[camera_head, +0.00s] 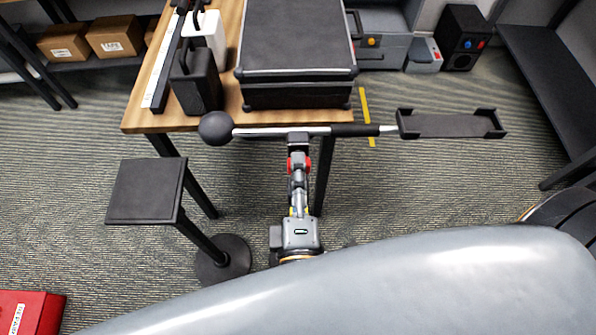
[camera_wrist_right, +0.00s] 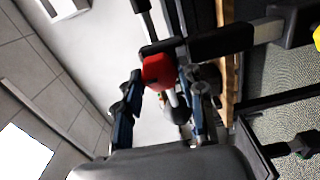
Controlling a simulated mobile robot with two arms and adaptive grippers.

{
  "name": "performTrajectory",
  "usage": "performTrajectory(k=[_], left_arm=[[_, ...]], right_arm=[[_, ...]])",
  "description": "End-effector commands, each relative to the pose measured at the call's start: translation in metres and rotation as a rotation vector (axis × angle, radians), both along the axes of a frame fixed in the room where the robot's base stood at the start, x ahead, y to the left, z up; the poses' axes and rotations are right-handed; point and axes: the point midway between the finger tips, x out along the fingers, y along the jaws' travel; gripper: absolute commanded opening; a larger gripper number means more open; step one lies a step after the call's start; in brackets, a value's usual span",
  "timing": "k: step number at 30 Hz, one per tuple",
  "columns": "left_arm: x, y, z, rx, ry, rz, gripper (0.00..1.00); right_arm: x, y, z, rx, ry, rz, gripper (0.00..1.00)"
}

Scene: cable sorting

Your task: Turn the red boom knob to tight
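The red boom knob (camera_wrist_right: 158,72) is in front of my right gripper in the right wrist view, close to the fingertips. In the head view the red knob (camera_head: 308,163) shows at both sides of my right gripper (camera_head: 299,170), which hides its middle. The knob sits just below the boom (camera_head: 280,131), a pale rod lying level across the table's front edge. My right gripper's fingers (camera_wrist_right: 163,88) stand on either side of the knob; whether they touch it cannot be told. My left gripper is not in view.
The boom has a black ball (camera_head: 216,128) at its left end and a black cradle (camera_head: 452,124) at its right. A wooden table (camera_head: 150,110) carries a black case (camera_head: 296,40) and a black container (camera_head: 196,80). A black stand (camera_head: 146,190) is left; a red box (camera_head: 30,312) is lower left.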

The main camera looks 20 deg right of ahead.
Motion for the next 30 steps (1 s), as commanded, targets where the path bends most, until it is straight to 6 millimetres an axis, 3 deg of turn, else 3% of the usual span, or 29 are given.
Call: performTrajectory(k=[1, 3, 14, 24, 30], left_arm=[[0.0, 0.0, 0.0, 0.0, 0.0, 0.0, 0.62], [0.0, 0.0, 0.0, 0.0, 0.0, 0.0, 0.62], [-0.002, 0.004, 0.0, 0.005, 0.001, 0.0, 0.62], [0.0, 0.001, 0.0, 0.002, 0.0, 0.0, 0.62], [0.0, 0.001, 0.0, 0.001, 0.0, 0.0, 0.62]], right_arm=[[0.0, 0.0, 0.0, 0.002, -0.001, 0.0, 0.49], [0.0, 0.0, 0.0, 0.001, 0.0, 0.0, 0.62], [-0.004, 0.001, 0.0, 0.0, 0.002, 0.0, 0.62], [-0.055, 0.016, -0.001, -0.002, 0.004, 0.001, 0.62], [-0.071, 0.02, 0.0, -0.001, 0.0, 0.001, 0.62]])
